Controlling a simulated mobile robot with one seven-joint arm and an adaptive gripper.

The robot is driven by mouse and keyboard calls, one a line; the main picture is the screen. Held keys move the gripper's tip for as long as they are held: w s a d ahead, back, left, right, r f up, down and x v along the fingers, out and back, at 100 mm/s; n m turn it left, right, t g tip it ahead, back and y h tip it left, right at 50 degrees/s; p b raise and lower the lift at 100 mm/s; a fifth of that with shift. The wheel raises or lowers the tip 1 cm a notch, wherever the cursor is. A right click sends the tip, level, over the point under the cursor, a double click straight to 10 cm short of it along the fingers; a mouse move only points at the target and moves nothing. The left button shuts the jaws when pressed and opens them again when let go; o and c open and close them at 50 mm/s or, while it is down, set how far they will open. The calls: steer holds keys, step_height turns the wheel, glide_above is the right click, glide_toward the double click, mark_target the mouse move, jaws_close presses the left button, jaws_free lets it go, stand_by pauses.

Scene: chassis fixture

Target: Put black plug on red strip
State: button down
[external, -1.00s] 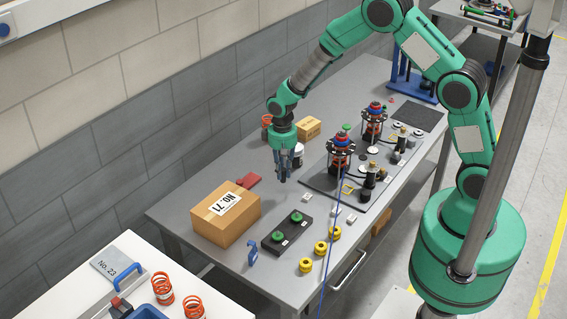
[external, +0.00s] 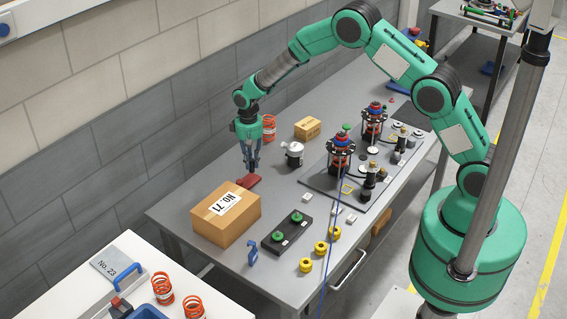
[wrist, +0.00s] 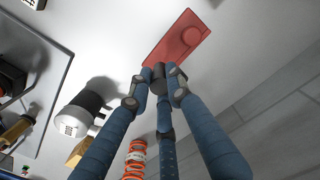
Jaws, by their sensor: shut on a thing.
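The red strip (external: 249,181) lies flat on the grey table, behind the large cardboard box. In the wrist view the strip (wrist: 185,38) stretches away from the fingertips and has a raised round spot near its far end. My gripper (external: 251,169) points down at the strip. In the wrist view its three blue fingers (wrist: 160,76) are shut on the small dark black plug (wrist: 158,83), which the fingers partly hide. The plug is over or at the near end of the strip; I cannot tell whether it touches.
The large cardboard box (external: 226,226) stands in front of the strip. A white and black canister (external: 293,153) and an orange spring (external: 269,127) stand close by. A fixture plate (external: 318,182) with parts lies to the right. The wall runs behind the table.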

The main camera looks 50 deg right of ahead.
mark_target(250, 159)
steer(key=shift+w, duration=0.35)
steer(key=shift+f, duration=0.1)
steer(key=shift+f, duration=1.7)
steer(key=shift+f, duration=0.15)
steer(key=c, duration=1.6)
jaws_free()
steer(key=shift+r, duration=0.2)
step_height(250, 159, up, 12)
